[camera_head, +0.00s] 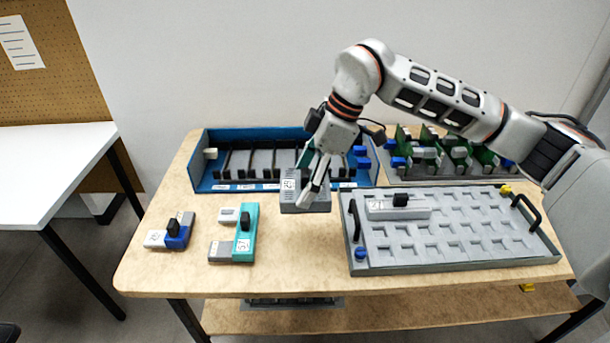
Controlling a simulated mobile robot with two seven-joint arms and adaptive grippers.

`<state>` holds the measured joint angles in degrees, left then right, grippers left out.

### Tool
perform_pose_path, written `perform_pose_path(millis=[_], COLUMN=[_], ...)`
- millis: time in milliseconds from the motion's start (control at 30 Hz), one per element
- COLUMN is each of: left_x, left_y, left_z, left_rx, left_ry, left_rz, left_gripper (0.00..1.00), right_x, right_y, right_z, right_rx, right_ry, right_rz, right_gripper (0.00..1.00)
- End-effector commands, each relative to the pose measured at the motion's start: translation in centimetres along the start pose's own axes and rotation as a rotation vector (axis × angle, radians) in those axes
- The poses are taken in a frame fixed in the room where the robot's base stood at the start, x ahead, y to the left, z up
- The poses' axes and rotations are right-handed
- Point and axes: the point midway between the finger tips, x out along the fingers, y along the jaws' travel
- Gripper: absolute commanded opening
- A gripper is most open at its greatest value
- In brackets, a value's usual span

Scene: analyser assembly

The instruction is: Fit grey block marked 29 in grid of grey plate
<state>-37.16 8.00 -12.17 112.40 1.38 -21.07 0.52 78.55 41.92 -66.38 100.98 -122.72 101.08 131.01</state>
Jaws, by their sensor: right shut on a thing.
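The grey block marked 29 (291,191) is held by my right gripper (313,180), which is shut on it. The block hangs over the middle of the table, left of the grey plate and in front of the blue rack. The grey plate (455,262) lies at the right of the table, with a grid of square recesses and black handles at its ends. A light grey block with a black top piece (399,206) sits in the plate's far left part. My left gripper is not in view.
A blue rack (210,177) with black dividers stands behind. Green circuit boards (430,150) stand at the back right. Blue-and-grey (176,233) and teal-and-grey (245,235) parts lie at the left. The table (290,270) is clear at front centre.

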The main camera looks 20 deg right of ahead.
Motion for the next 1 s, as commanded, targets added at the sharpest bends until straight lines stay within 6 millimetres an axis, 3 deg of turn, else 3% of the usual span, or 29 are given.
perform_pose_path(millis=[1000], left_x=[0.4], left_y=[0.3], left_z=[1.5], left_rx=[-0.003], left_ry=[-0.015], left_rz=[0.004], left_gripper=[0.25], right_x=[3.4], right_y=[0.0], right_z=[1.4], right_rx=[-0.001], right_ry=[0.001], right_rz=[0.001], right_gripper=[0.46])
